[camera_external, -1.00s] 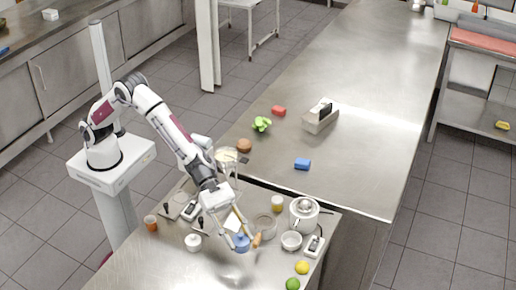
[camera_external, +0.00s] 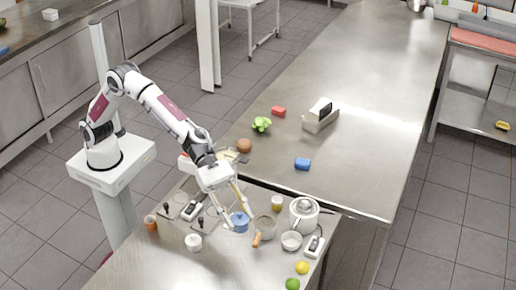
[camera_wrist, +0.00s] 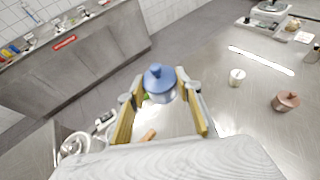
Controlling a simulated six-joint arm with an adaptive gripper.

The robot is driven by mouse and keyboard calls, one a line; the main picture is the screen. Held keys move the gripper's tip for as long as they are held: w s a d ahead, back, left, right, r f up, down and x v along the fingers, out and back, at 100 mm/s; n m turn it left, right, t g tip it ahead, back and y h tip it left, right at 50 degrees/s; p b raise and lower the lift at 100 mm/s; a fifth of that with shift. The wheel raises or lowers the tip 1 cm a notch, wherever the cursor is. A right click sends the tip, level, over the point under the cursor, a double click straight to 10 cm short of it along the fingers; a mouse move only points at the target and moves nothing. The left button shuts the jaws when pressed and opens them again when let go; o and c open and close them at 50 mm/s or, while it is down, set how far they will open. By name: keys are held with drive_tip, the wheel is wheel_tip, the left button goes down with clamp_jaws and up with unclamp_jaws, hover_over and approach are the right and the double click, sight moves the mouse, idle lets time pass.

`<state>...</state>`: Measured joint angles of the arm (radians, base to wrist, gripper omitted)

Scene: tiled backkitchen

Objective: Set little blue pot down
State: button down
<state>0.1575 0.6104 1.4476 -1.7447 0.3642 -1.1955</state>
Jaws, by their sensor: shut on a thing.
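The little blue pot (camera_external: 240,222), with a domed lid and knob, hangs at the end of my gripper (camera_external: 241,208) over the near steel table. In the wrist view the blue pot (camera_wrist: 160,85) sits between the two yellow-lined fingers of my gripper (camera_wrist: 164,98), lid knob up. The fingers are shut on it. The pot looks roughly upright. Its underside is hidden, so its height above the table is hard to judge.
A sieve-like pan with a wooden handle (camera_external: 258,239) lies just right of the pot. A white jar (camera_external: 193,242) is left.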

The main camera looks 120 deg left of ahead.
drive_tip(key=shift+a+r, duration=0.15)
drive_tip(key=shift+r, duration=0.9)
drive_tip(key=a+n+t+y, duration=0.1)
drive_tip(key=a+n+y, duration=0.2)
drive_tip(key=a, duration=2.9)
drive_tip(key=s+a+n+y, duration=0.1)
drive_tip(key=s+a, duration=0.4)
drive_tip(key=a, duration=0.4)
drive_tip(key=s+a+n+t+y, duration=0.1)
drive_tip(key=s+a, duration=0.3)
drive_tip(key=a, duration=0.5)
drive_tip(key=s+a+y, duration=0.1)
drive_tip(key=s+a, duration=0.4)
drive_tip(key=a, duration=0.4)
wheel_tip(320, 180, down, 11)
drive_tip(key=shift+f, duration=0.2)
drive_tip(key=shift+f, duration=3)
